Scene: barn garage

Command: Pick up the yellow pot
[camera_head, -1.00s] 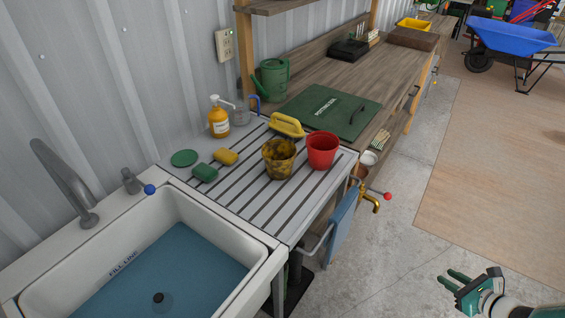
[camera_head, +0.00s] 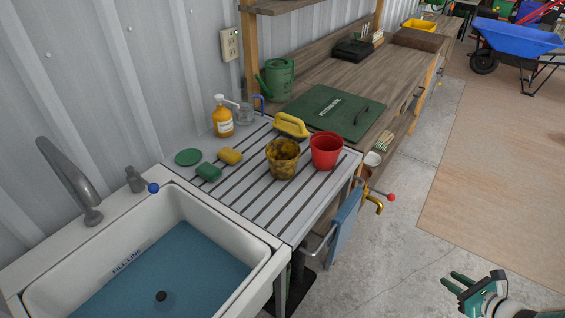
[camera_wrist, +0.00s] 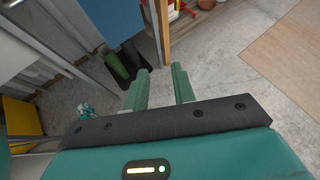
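The yellow pot (camera_head: 282,160) is a dirt-stained, open-topped pot standing upright on the slatted drainboard (camera_head: 262,207) right of the sink. A red pot (camera_head: 325,151) stands close to its right. My gripper (camera_head: 450,282) is at the lower right of the head view, out over the floor and well away from the pot. In the wrist view my gripper (camera_wrist: 160,88) shows two green fingers spread apart with nothing between them. The yellow pot is not seen in the wrist view.
The concrete floor (camera_head: 405,255) there is clear.

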